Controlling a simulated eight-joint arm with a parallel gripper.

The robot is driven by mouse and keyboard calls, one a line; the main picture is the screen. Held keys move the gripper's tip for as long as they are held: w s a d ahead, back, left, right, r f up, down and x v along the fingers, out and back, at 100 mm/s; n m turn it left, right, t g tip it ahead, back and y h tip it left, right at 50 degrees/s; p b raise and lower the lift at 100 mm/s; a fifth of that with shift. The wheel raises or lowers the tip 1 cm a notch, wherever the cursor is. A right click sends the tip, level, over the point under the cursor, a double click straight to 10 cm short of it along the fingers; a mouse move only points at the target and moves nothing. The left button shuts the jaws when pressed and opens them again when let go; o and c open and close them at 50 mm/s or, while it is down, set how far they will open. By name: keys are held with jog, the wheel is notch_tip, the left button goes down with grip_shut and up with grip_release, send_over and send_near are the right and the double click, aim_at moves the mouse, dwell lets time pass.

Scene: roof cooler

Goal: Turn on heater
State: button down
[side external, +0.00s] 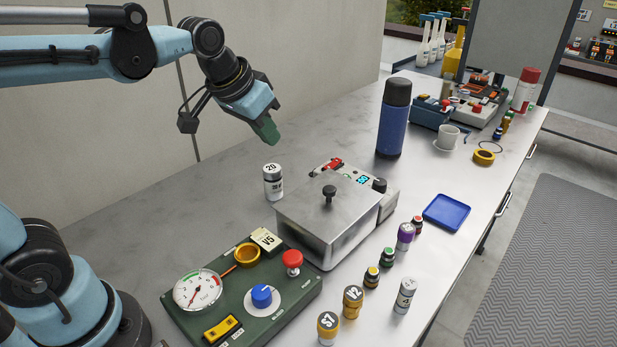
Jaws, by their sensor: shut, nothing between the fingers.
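A steel box with a lid and a black lid knob (330,215) stands mid-bench; it looks like a heated bath, though I read no heater label. Its control panel (350,177) at the back has a lit blue-green display (363,180), a red switch or lever (328,167) and a black knob (379,185). A green panel (195,305) in front carries a round gauge, a blue knob (262,295), a red mushroom button (292,260) and a yellow-black switch (222,329). My gripper (268,131) is shut and empty, in the air above and left of the box.
A white canister (272,182) marked 20 stands left of the box, below my gripper. Several small bottles stand to the right, near a blue tray (446,212). A blue flask (394,118), a white cup (448,137) and more equipment are behind. The left bench surface is clear.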

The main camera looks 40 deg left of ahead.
aim_at(337, 160)
jog(key=w+g, duration=0.2)
jog(key=w, duration=1.3)
jog(key=shift+d+r, duration=0.15)
jog(key=shift+r, duration=0.1)
jog(key=shift+w+f, duration=0.1)
jog(key=x, duration=1.3)
jog(key=shift+f, duration=0.4)
jog(key=shift+w, duration=0.1)
